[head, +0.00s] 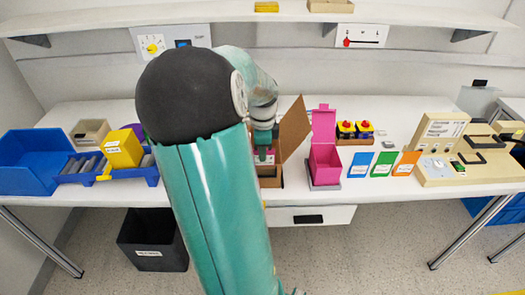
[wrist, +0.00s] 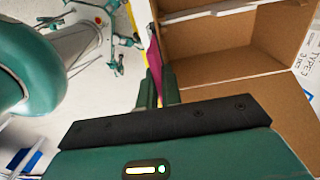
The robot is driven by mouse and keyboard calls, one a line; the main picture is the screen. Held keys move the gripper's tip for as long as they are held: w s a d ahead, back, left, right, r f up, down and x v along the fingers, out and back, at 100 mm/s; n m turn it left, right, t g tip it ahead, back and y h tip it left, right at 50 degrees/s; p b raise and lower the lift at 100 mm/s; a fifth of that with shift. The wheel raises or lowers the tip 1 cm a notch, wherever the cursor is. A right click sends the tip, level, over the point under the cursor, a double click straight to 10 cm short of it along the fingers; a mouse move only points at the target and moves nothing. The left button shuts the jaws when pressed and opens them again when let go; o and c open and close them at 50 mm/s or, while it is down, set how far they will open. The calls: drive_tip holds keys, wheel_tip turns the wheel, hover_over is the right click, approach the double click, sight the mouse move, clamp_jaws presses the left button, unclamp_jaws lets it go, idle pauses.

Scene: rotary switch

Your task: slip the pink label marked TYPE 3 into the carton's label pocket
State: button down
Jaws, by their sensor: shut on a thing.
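My gripper (wrist: 158,92) is shut on the pink label (wrist: 154,58), which shows as a thin strip, nearly edge-on, so its print cannot be read. The brown cardboard carton (wrist: 235,42) stands open right beside the label in the wrist view. I cannot tell whether the label touches the carton's wall, and the pocket is not clear. In the head view my gripper (head: 264,150) is at the carton (head: 270,183), with a raised flap (head: 293,130) to its right. A little pink shows below the fingers. My arm hides the carton's left side.
A magenta box (head: 324,163) with its lid up stands right of the carton. A white surface (wrist: 308,70) bears the writing TYPE 3.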

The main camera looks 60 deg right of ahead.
sight(262, 165)
drive_tip(key=shift+f, duration=1.55)
drive_tip(key=c, duration=1.5)
unclamp_jaws()
drive_tip(key=shift+r, duration=0.1)
wheel_tip(262, 165, up, 14)
drive_tip(key=shift+f, duration=0.1)
